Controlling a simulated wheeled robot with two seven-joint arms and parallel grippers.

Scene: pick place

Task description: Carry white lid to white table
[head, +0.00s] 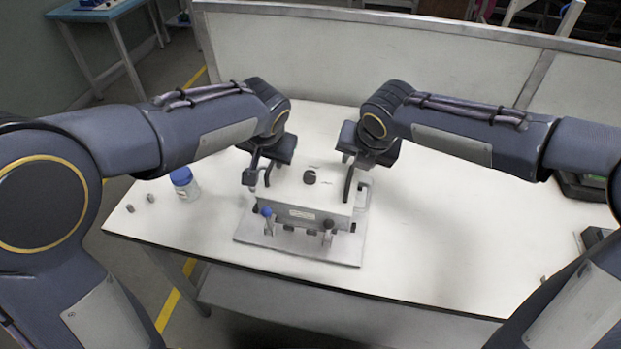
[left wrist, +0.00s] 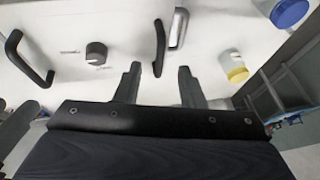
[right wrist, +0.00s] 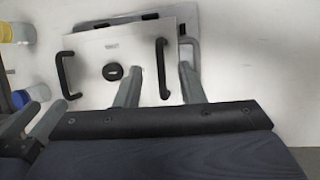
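The white lid (head: 325,190) has a dark round knob and two black arched handles. It sits on a fixture whose grey base plate (head: 255,236) lies on the white table (head: 440,235). My left gripper (head: 257,180) is open at the lid's left handle; in the left wrist view that handle (left wrist: 159,45) shows just beyond and between the fingertips (left wrist: 158,66). My right gripper (head: 352,160) is open at the right handle; in the right wrist view the handle (right wrist: 161,70) stands between the fingers (right wrist: 160,66). Contact with the handles cannot be told.
A blue-capped jar (head: 184,184) stands left of the fixture, with small grey pieces (head: 150,198) near the table's left edge. A yellow-banded jar (left wrist: 237,70) shows in the left wrist view. A pale partition (head: 400,55) borders the back. The table's right side is mostly clear.

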